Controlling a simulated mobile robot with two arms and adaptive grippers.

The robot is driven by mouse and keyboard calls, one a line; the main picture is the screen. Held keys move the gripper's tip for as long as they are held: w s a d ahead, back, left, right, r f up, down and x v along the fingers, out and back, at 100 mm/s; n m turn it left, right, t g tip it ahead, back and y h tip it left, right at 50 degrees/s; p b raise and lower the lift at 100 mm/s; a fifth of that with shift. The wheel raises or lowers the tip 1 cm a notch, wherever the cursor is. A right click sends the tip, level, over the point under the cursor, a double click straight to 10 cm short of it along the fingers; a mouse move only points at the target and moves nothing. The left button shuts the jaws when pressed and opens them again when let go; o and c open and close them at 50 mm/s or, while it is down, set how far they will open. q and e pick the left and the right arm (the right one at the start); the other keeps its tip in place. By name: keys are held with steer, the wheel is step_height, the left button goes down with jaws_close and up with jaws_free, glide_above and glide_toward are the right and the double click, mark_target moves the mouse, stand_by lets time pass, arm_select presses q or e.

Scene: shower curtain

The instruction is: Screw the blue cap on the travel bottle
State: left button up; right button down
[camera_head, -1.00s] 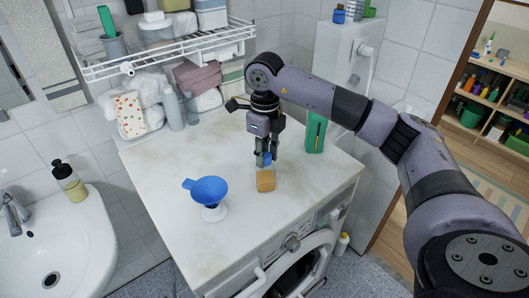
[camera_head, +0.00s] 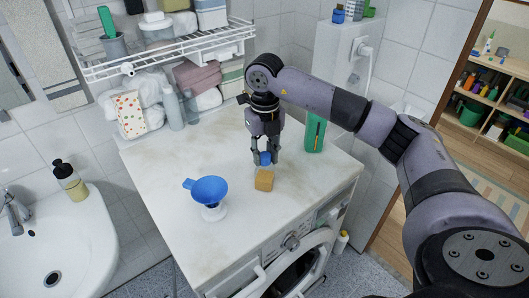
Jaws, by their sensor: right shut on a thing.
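My right gripper (camera_head: 265,158) points straight down over the right part of the white countertop, with its fingers shut on the blue cap (camera_head: 265,159). The cap shows as a small blue patch between the fingertips. I cannot tell whether the cap touches a bottle. My left gripper is out of view.
A blue funnel (camera_head: 208,190) on a white base stands left of the gripper on the countertop (camera_head: 170,180). A green bottle (camera_head: 315,132) stands close on the right. Towels and bottles line the back left. The counter's front left is clear.

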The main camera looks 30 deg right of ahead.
steer(key=m+p, duration=0.1)
steer(key=m, duration=0.3)
steer(key=shift+m, duration=0.4)
steer(key=shift+m, duration=0.9)
steer(key=m+p, duration=0.1)
steer(key=m, duration=0.2)
steer(key=c, duration=1.2)
jaws_free()
